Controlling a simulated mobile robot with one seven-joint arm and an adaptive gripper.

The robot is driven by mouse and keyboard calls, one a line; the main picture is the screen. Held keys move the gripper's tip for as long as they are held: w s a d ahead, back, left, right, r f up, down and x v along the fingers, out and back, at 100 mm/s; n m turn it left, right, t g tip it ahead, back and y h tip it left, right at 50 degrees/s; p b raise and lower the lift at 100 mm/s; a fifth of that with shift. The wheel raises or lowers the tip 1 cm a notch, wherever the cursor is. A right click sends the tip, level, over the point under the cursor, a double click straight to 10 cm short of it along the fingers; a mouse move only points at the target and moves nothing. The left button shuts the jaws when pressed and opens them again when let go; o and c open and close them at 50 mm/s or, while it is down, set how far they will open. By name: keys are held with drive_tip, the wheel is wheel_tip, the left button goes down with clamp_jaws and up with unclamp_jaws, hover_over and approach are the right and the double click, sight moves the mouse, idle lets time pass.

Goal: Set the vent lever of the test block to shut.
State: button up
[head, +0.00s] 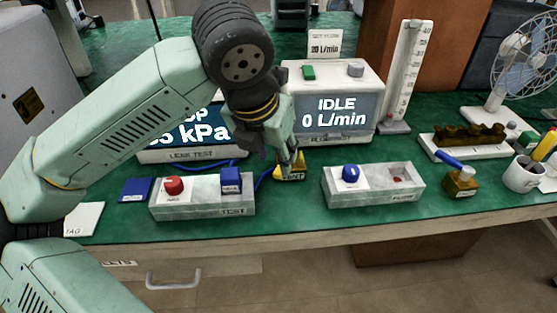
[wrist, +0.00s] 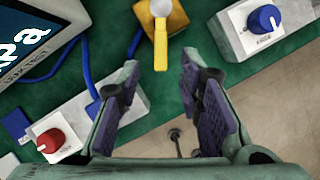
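The grey test block (head: 205,208), labelled TEST, lies at the left front of the bench, with a red knob (head: 173,186) and a blue block-shaped part (head: 231,179) on top. In the wrist view the red knob (wrist: 50,141) is at lower left. I cannot tell which part is the vent lever. A yellow unit (head: 292,175) stands right of the block. The wrist view shows its yellow bar (wrist: 161,52) pointing toward my gripper. My gripper (head: 289,160) is above or behind this unit; contact is unclear. In the wrist view (wrist: 155,88) its fingers are apart, with nothing between them.
A second grey block (head: 375,190) with a blue knob (head: 350,173) lies to the right. Behind stand a leak test display (head: 160,153) and an IDLE display (head: 345,125). A blue hose (head: 262,178) runs near the yellow unit. The bench's front edge is close.

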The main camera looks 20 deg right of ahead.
sight(278, 171)
drive_tip(key=shift+x, duration=2)
drive_tip(key=shift+c, duration=0.3)
clamp_jaws()
